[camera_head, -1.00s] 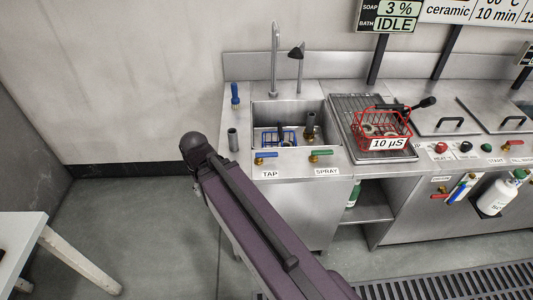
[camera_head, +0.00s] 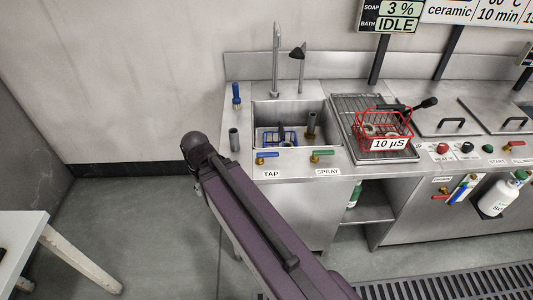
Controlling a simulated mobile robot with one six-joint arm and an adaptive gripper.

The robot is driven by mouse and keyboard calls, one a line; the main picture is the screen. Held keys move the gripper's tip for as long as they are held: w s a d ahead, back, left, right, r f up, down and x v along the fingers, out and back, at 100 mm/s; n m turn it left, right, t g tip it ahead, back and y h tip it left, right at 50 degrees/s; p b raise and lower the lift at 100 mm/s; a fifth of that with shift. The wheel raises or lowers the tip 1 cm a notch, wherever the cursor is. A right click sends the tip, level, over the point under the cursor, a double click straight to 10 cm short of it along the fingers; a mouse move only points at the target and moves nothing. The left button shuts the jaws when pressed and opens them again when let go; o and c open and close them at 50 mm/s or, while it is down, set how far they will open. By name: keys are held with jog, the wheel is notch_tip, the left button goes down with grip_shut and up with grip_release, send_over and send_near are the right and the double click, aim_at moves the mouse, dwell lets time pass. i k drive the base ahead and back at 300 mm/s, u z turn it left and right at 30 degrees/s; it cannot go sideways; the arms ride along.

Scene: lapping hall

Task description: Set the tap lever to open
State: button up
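The tap lever (camera_head: 267,155) is a blue handle on a brass valve at the front edge of the sink counter, above the label TAP (camera_head: 271,174). It lies crosswise, parallel to the counter edge. To its right a green lever (camera_head: 322,153) sits above the label SPRAY (camera_head: 328,172). The tall tap spout (camera_head: 276,58) stands behind the sink basin (camera_head: 291,108); I cannot see water running from it. My purple arm link reaches up from the bottom with its dark end left of the counter front. My gripper is not visible in this view.
A blue basket (camera_head: 277,137) is in the sink. A blue brush (camera_head: 236,95) and a grey cylinder (camera_head: 234,139) stand left of it. A red basket (camera_head: 383,128) sits on the drainer. A white table (camera_head: 25,232) is at lower left; floor between is clear.

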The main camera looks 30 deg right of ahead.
aim_at(259, 155)
jog(key=u, duration=0.25)
jog(key=k, duration=1.4)
jog(key=z, duration=0.65)
jog(key=i, duration=1)
